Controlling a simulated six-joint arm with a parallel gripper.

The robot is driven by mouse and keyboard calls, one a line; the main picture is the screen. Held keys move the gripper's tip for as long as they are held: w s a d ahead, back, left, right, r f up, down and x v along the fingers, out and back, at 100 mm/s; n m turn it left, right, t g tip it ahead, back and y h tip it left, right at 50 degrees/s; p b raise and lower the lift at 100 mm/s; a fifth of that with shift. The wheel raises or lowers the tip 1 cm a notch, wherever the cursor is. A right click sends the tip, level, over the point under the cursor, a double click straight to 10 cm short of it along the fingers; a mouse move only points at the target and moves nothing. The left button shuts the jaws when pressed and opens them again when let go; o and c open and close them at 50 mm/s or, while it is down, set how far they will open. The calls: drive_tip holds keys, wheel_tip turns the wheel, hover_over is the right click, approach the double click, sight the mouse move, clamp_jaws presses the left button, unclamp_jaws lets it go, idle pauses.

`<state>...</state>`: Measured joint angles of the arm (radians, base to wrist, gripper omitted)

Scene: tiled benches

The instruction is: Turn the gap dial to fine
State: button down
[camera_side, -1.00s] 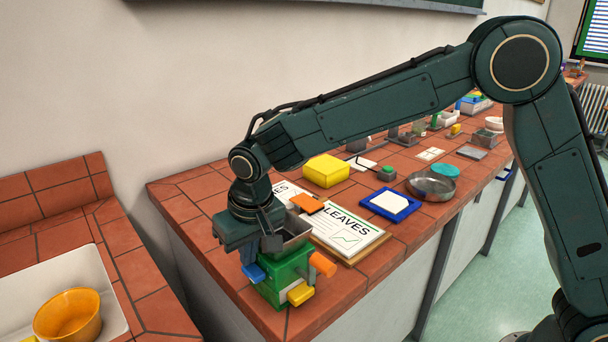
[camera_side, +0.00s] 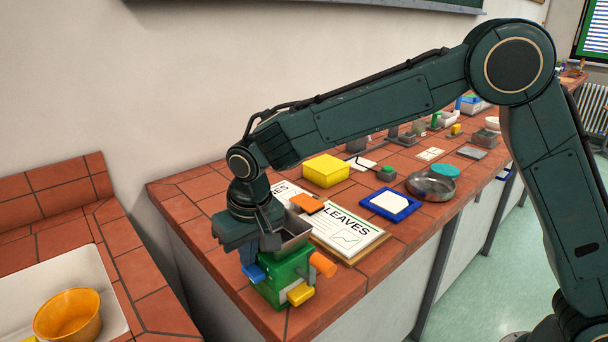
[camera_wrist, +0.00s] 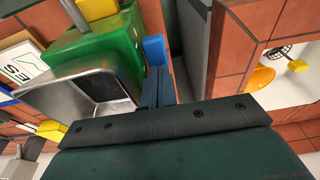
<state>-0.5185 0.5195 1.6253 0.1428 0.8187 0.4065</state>
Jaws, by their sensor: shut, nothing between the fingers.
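A green mill (camera_side: 288,275) with a grey metal hopper (camera_side: 292,232) stands at the near end of the tiled bench. A blue knob (camera_side: 253,271), which may be the gap dial, sticks out of its left side. It shows too in the wrist view (camera_wrist: 156,50). My gripper (camera_wrist: 158,75) is shut and empty, with its fingertips close against the blue knob; I cannot tell whether they touch. In the side view my gripper (camera_side: 248,258) points down beside the mill and partly hides it. No dial marking is readable.
An orange handle (camera_side: 322,264) and a yellow piece (camera_side: 300,293) stick out of the mill. A LEAVES board (camera_side: 345,237) lies close behind. A yellow box (camera_side: 326,170) and blue-framed tray (camera_side: 390,205) stand farther off. A sink with an orange bowl (camera_side: 68,315) is at left.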

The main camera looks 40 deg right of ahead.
drive_tip(key=shift+w+f+g, duration=0.1)
drive_tip(key=shift+f+g, duration=0.2)
drive_tip(key=shift+g, duration=0.1)
drive_tip(key=shift+f, duration=0.1)
drive_tip(key=shift+w+f+g, duration=0.25)
drive_tip(key=shift+g, duration=0.65)
drive_tip(key=shift+w+f, duration=0.2)
drive_tip(key=shift+w, duration=0.3)
drive_tip(key=shift+s, duration=0.2)
idle(0.3)
drive_tip(key=shift+s+r, duration=0.1)
drive_tip(key=shift+s, duration=0.55)
